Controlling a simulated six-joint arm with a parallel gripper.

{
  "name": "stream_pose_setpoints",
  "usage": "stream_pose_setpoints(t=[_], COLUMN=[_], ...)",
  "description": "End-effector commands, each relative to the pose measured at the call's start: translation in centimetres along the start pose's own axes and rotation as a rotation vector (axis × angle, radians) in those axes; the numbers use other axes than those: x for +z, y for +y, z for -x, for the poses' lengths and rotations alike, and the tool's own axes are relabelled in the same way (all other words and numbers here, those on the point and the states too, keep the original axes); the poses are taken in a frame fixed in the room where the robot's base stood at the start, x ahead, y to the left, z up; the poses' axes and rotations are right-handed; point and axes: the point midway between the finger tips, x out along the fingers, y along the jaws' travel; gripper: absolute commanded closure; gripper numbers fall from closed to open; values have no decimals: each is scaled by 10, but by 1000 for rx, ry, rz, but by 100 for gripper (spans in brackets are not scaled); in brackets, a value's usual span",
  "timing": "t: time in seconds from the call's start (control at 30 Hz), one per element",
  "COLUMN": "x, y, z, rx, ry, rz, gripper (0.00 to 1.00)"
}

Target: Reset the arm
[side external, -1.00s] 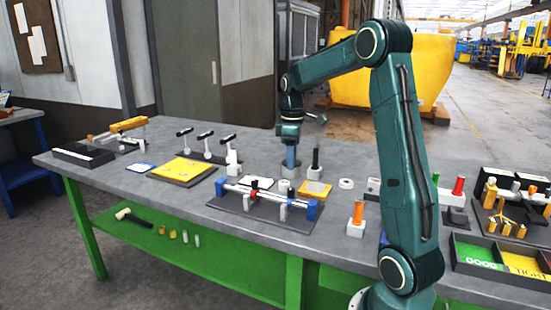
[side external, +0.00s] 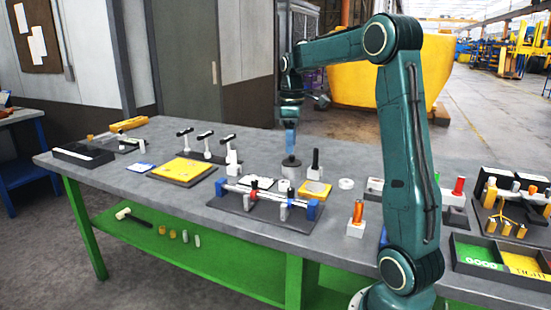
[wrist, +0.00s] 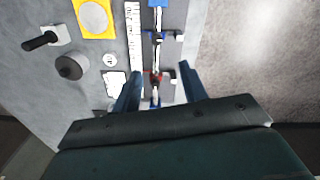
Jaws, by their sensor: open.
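My gripper (side external: 290,140) hangs above the back middle of the grey bench, pointing down, with its blue fingers clear of the parts below. In the wrist view its two fingers (wrist: 160,84) stand apart with nothing held between them. A round grey casting (side external: 290,171) with a dark top stands on the bench below the fingers. In the wrist view a round dark grey part (wrist: 70,67) lies left of the fingers. The shaft fixture with blue end blocks (side external: 268,208) is on the bench in front, and its shaft (wrist: 156,60) shows beyond the fingers in the wrist view.
A black-handled part (side external: 315,162), a yellow plate (side external: 314,189) and a white ring (side external: 346,184) stand close by. Upright levers (side external: 206,138) and a yellow board (side external: 184,170) are left. A compartment tray (side external: 500,262) is right. The air above the bench is open.

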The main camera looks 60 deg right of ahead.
Motion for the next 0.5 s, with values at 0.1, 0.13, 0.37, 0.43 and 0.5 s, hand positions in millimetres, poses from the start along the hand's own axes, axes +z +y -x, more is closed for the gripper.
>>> stream_pose_setpoints(t=[0.1, 0.13, 0.37, 0.43, 0.5], x=[-4, -5, -11, -10, -9], y=[-17, -22, -80, -99, -118], z=[7, 9, 26, 30, 33], rx=[17, 23, 72, 86, 98], ry=[13, 18, 76, 98, 123], rz=[-7, -11, -50, -66, -80], gripper=[57, 57, 57, 57, 57])
